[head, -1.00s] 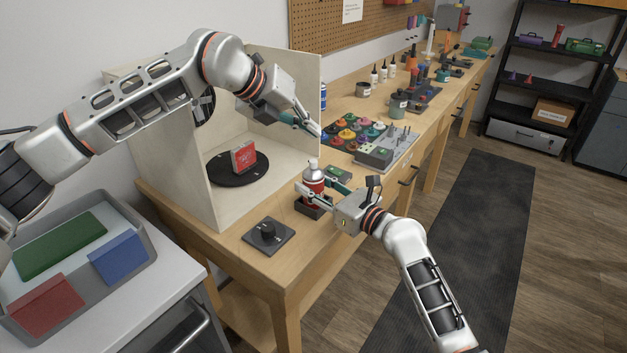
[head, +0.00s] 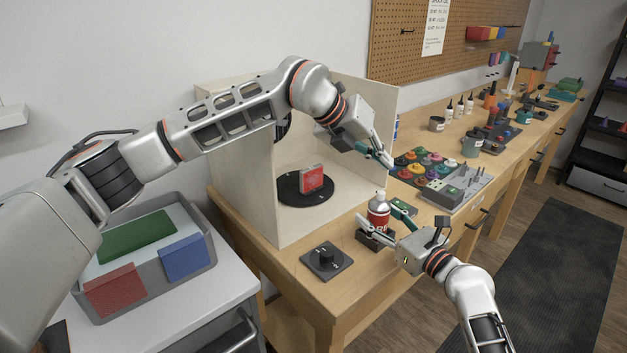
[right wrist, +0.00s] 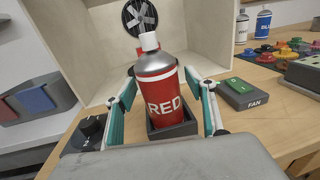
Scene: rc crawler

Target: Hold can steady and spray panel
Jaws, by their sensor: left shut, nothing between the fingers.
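The red spray can (head: 379,213) with a white cap stands upright in a dark holder (head: 370,240) on the bench; the right wrist view shows it too (right wrist: 162,95), labelled RED. The panel (head: 312,178), a small upright plate with a red face, stands on a black turntable (head: 298,198) inside the pale spray booth (head: 238,165).
A black knob box (head: 326,261) sits at the bench's near corner. A fan switch box (right wrist: 246,92) lies right of the can. A grey tray (head: 204,266) with green, red and blue plates is at left.

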